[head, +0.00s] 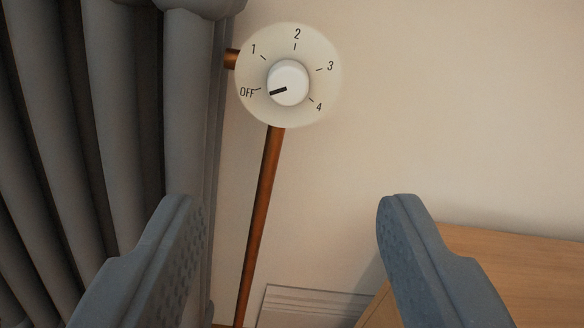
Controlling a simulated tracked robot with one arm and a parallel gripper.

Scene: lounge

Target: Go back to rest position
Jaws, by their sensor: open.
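My gripper (292,215) shows at the bottom of the head view. Its two blue-grey fingers are wide apart with nothing between them. Beyond and above the fingertips is a round cream dial (262,107) with a white knob (291,78). The knob's black mark points left, toward OFF. The dial also bears the numbers 1 to 4. The gripper is apart from the knob in the picture. The rest of my arm is not in view.
A grey ribbed radiator (135,90) fills the left side. A copper pipe (260,200) runs down from the dial. A wooden furniture top (510,262) is at the lower right, near the right finger. The pale wall (460,110) behind is bare.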

